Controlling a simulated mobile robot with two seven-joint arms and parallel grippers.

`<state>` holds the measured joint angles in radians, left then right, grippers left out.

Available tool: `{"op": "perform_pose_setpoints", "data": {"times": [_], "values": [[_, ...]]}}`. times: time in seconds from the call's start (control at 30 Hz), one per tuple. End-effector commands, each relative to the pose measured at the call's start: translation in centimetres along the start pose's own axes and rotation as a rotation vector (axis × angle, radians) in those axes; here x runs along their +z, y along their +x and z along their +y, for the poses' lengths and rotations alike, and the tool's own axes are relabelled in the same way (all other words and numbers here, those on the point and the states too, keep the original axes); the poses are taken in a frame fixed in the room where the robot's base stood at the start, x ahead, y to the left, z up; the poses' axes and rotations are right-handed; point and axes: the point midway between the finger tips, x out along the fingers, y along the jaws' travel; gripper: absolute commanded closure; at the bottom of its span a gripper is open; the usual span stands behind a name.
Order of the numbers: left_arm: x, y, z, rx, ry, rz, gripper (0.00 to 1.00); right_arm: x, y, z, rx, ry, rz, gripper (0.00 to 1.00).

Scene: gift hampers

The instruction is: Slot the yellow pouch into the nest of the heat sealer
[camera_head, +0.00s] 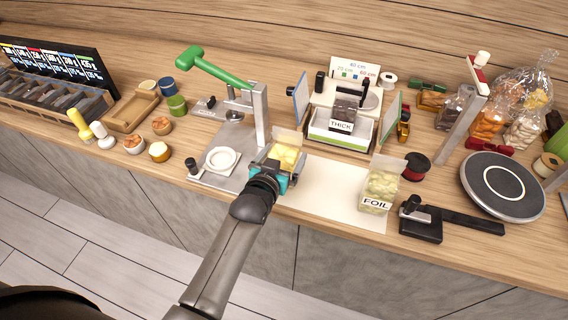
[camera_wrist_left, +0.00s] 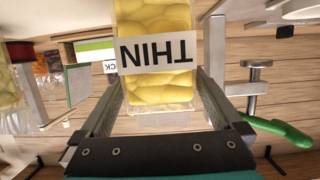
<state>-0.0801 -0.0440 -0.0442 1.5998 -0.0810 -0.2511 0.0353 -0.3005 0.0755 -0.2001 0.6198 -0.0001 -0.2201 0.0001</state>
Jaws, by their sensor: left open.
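The yellow pouch (camera_head: 287,155) stands upright on the counter, at the right edge of a grey press with a green lever (camera_head: 215,70), which looks like the heat sealer. In the left wrist view, the pouch (camera_wrist_left: 155,85) carries a THIN label and sits between my fingers. My left gripper (camera_head: 277,168) is open, its fingers on either side of the pouch. The press's upright grey post (camera_head: 262,115) stands just behind it. I cannot make out the nest, and the pouch's lower end is partly hidden by my gripper. My right gripper is not in view.
A second yellowish pouch labelled FOIL (camera_head: 380,190) stands on a pale mat (camera_head: 325,195) to the right. A white box (camera_head: 325,138) holds a dark pouch labelled THICK (camera_head: 343,115). A black tool (camera_head: 425,225) and a round turntable (camera_head: 503,185) lie further right. The mat's middle is clear.

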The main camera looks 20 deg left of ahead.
Motion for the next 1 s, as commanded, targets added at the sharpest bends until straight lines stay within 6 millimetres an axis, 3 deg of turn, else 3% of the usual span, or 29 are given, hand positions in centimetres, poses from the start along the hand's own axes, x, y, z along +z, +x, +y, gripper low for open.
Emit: {"op": "perform_pose_setpoints", "data": {"times": [0.17,0.83,1.0], "values": [[-0.01,-0.01,0.0,0.0,0.0,0.0,0.0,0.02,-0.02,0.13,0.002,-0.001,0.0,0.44],[0.01,-0.04,0.0,0.0,0.0,0.0,0.75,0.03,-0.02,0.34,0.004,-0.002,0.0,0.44],[-0.1,-0.03,0.0,0.0,0.0,0.003,0.76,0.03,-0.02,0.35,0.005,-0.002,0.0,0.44]]}}
